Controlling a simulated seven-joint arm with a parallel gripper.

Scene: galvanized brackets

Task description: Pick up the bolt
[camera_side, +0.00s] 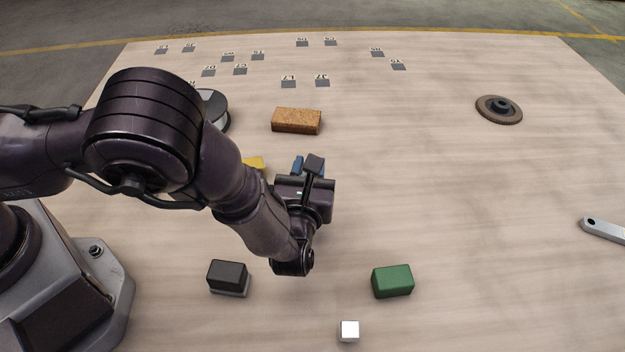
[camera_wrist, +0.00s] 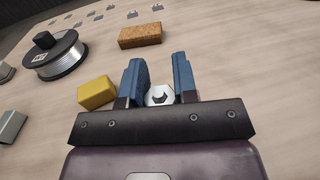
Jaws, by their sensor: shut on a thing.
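The bolt (camera_wrist: 160,95) shows in the wrist view as a pale silver, roundish piece with a dark mark, between the bases of the two blue fingers. My gripper (camera_wrist: 159,68) is shut on it, with a finger on each side. The rest of the bolt is hidden behind the gripper's dark crossbar. In the side view my gripper (camera_side: 307,166) is over the middle of the table, and the bolt is hidden there. Whether the bolt touches the table cannot be told.
A brown block (camera_side: 296,121) lies behind my gripper; a yellow block (camera_wrist: 96,92) and a wire spool (camera_wrist: 60,56) are to its left. A black block (camera_side: 228,277), green block (camera_side: 392,281) and white cube (camera_side: 349,331) are in front. A disc (camera_side: 499,108) and metal bar (camera_side: 604,229) lie right.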

